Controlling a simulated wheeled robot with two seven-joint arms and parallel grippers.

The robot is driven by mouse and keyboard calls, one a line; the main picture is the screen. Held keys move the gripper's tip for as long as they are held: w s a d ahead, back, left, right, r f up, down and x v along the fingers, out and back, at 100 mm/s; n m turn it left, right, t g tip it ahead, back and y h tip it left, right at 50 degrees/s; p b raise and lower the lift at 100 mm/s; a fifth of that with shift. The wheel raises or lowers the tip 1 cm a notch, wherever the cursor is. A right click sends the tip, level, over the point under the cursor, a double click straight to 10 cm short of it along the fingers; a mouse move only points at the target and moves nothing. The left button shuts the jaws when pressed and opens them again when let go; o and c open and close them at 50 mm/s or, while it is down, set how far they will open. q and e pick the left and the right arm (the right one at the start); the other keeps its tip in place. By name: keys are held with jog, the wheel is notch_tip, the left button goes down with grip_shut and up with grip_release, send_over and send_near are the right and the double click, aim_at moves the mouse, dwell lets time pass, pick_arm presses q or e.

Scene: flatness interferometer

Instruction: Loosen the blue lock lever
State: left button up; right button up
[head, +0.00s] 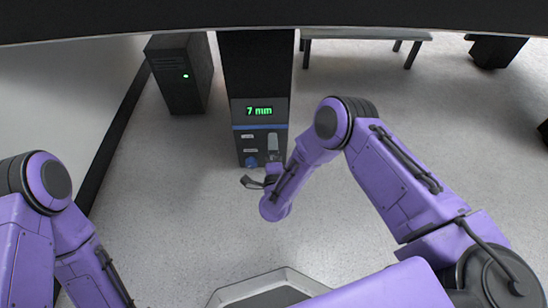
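A dark upright instrument column (240,75) stands ahead in the head view, with a green display (259,111) reading "7 mm". Low on its front face is a small blue part (251,161); it may be the blue lock lever, but it is too small to be sure of its shape or position. My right arm reaches in from the right, and its gripper (273,150) is at the lower front of the column, just right of the blue part. The fingers are small and partly hidden, so I cannot tell whether they touch anything. My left gripper is outside the view.
A black cabinet (181,80) with a green light stands left of the column. A grey bench (367,35) is behind at the right, near a dark box (494,50). The grey floor around the column is clear. A dark edge crosses the top.

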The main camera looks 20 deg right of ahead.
jog(key=p+v, duration=0.2)
jog(key=v, duration=0.7)
jog(key=shift+s+r, duration=0.1)
jog(key=shift+r, duration=0.05)
